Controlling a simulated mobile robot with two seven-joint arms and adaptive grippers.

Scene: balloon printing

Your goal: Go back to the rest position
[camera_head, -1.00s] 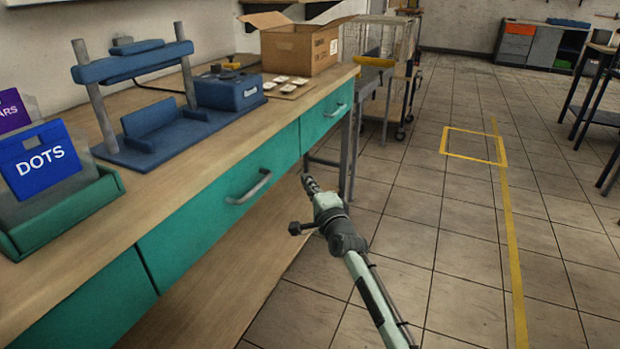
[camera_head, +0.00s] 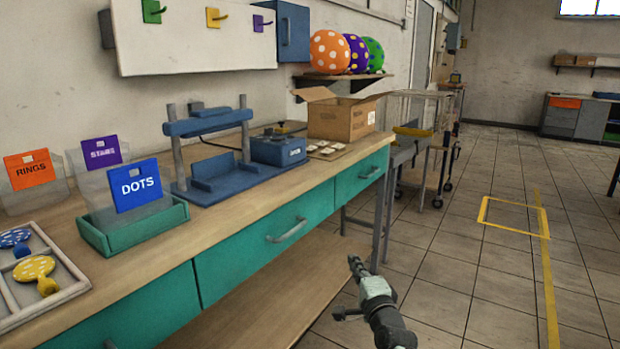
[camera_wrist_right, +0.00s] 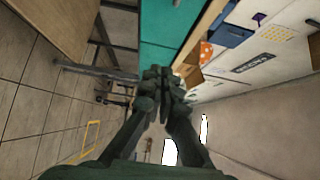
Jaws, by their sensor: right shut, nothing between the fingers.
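My right gripper (camera_head: 356,265) is in front of the workbench, over the floor and clear of the bench's front edge. Its fingers are together with nothing between them. In the right wrist view the shut fingers (camera_wrist_right: 165,82) show in the middle, with the bench's teal drawer fronts (camera_wrist_right: 160,40) beyond them. My left gripper is not in view.
The workbench (camera_head: 235,222) runs along the left. On it stand a blue press (camera_head: 205,124), a green tray (camera_head: 108,236) with a DOTS card (camera_head: 136,186), a balloon tray (camera_head: 72,290) and a cardboard box (camera_head: 343,117). Open tiled floor (camera_head: 460,240) lies right.

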